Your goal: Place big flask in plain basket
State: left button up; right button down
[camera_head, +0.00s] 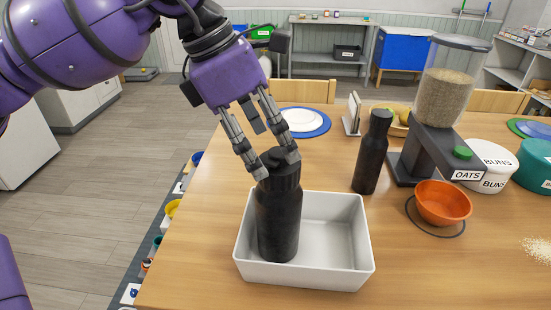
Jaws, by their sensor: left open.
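A big black flask (279,215) stands upright inside the plain white basket (340,277), in its left part. My left gripper (268,165) is above it, its open fingers on either side of the flask's cap. I cannot tell whether the fingers touch the cap. A smaller, slimmer black flask (371,155) stands upright on the table behind and right of the basket. The right part of the basket is empty. My right gripper is not in view.
An orange bowl (443,203) sits at the foot of the cereal dispenser (447,85) on the right. Blue-rimmed plate (305,121) lies behind. Containers (490,166) stand at far right. Colored bowls line the left side below the table.

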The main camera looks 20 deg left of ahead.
pick_arm(q)
jog(key=shift+v, duration=2.85)
